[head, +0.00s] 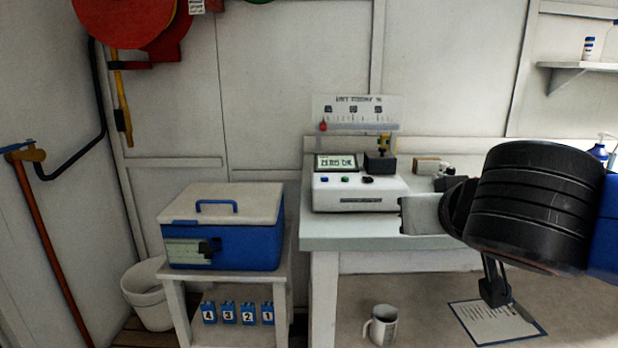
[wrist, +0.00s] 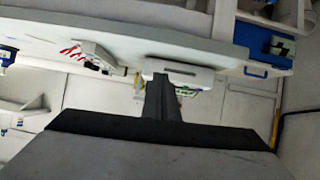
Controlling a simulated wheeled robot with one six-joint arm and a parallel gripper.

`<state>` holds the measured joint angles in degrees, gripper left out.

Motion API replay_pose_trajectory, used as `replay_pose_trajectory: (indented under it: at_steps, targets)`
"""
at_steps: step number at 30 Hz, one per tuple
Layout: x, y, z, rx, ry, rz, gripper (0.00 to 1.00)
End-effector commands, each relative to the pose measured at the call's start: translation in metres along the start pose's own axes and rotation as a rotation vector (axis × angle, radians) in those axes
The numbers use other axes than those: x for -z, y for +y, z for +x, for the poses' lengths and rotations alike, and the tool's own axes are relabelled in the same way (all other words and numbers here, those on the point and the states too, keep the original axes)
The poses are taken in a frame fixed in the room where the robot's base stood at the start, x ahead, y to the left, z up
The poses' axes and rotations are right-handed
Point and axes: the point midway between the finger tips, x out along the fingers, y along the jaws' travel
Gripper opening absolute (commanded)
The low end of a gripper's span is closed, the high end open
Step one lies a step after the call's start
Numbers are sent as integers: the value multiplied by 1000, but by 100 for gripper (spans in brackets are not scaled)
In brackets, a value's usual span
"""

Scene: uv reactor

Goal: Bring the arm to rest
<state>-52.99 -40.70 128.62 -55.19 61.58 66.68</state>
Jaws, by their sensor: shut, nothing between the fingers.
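My gripper (wrist: 160,98) shows in the wrist view with its dark fingers together, shut and empty. Its broad grey body fills the bottom of that view. In the head view my thick black arm (head: 530,205) reaches in from the right, in front of the bench. A dark, thin-legged part hangs below it, and I cannot tell clearly whether this is the gripper. The arm hides part of the bench's right side. The fingers touch nothing that I can make out.
The bench (head: 330,243) carries a white reactor unit (head: 345,195) with a lit screen. A blue cooler box (head: 225,240) sits on a small stand at left. A shelf (head: 580,66) hangs at upper right.

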Motion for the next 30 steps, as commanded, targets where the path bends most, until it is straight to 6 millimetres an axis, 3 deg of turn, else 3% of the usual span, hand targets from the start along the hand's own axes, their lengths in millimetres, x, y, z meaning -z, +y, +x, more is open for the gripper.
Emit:
replay_pose_trajectory:
  at_steps: [8,18,30]
  targets:
    - [-32,22,15,-45,-97,-36,0]
    - [-105,62,35,-92,-310,-85,0]
    - [-186,90,43,-62,-525,-74,0]
